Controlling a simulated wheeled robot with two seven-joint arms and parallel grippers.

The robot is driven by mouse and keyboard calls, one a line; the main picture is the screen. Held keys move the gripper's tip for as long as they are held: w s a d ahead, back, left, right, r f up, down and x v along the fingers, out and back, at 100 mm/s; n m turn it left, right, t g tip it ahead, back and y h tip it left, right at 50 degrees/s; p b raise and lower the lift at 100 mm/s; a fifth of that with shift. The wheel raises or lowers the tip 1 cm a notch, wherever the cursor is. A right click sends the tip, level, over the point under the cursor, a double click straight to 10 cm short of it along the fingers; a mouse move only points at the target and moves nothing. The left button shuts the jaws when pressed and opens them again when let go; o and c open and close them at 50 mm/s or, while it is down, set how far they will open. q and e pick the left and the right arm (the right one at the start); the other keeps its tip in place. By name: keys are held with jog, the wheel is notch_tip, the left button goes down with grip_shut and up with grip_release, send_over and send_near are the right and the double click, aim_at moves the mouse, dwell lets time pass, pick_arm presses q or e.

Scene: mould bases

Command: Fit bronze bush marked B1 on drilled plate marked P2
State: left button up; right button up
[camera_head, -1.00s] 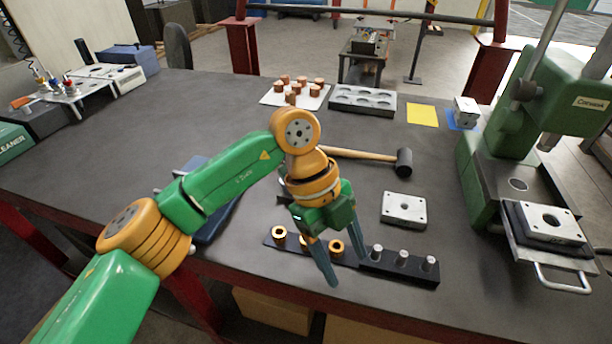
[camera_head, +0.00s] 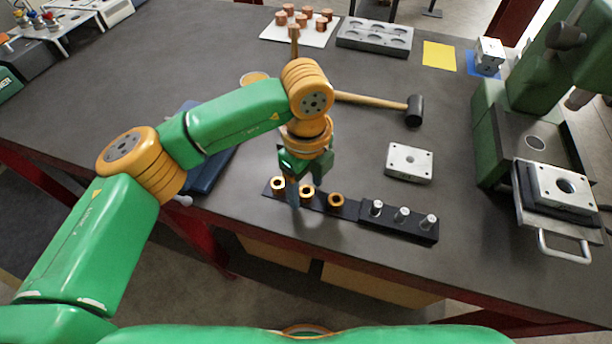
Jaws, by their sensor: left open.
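Three bronze bushes stand in a row on the black rack (camera_head: 350,207): a left one (camera_head: 278,184), a middle one (camera_head: 307,192) and a right one (camera_head: 336,200). Their markings are too small to read, so I cannot tell which is B1. My left gripper (camera_head: 306,183) is open, pointing down over the left and middle bushes; I cannot tell whether it touches either. One drilled plate (camera_head: 409,162) lies on the table behind the rack. Another, with a larger bore (camera_head: 562,188), sits on the press's tray. No P2 mark is legible. My right gripper is out of view.
Several steel pins (camera_head: 402,215) stand on the rack's right part. A green press (camera_head: 495,125) stands at right, its tray handle (camera_head: 563,250) sticking out. A mallet (camera_head: 413,110) lies behind the plate. A grey block with round pockets (camera_head: 374,38) is farther back.

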pick_arm(q)
grip_shut()
jog(key=shift+r, duration=0.1)
jog(key=shift+r, duration=0.1)
jog(key=shift+r+p, duration=0.65)
jog(key=shift+r, duration=0.25)
